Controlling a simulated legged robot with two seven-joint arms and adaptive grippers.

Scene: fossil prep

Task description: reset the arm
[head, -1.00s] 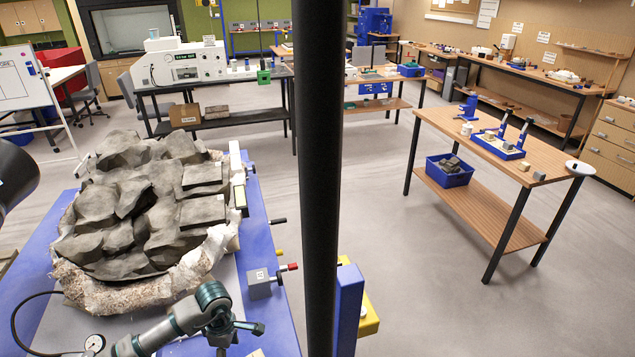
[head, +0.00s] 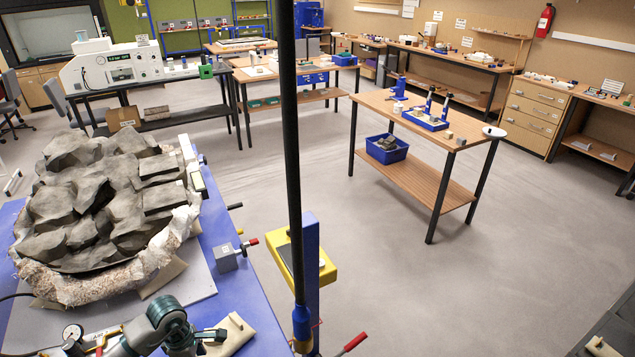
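A grey and teal jointed arm (head: 165,320) reaches in from the lower left in the head view, and I take it to be my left arm. Its small dark end, my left gripper (head: 215,336), is low over the blue bench beside a beige block (head: 238,328). I cannot see whether its fingers are open or shut, or whether it touches the block. My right gripper is not in view. A thin black upright pole (head: 290,150) stands at centre, with a blue and yellow fitting (head: 301,325) at its foot.
A large grey fossil block in a plaster jacket (head: 100,205) fills the left bench. A gauge (head: 72,332) and a red-handled crank box (head: 228,257) are near it. A blue post carries a yellow box (head: 283,262).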

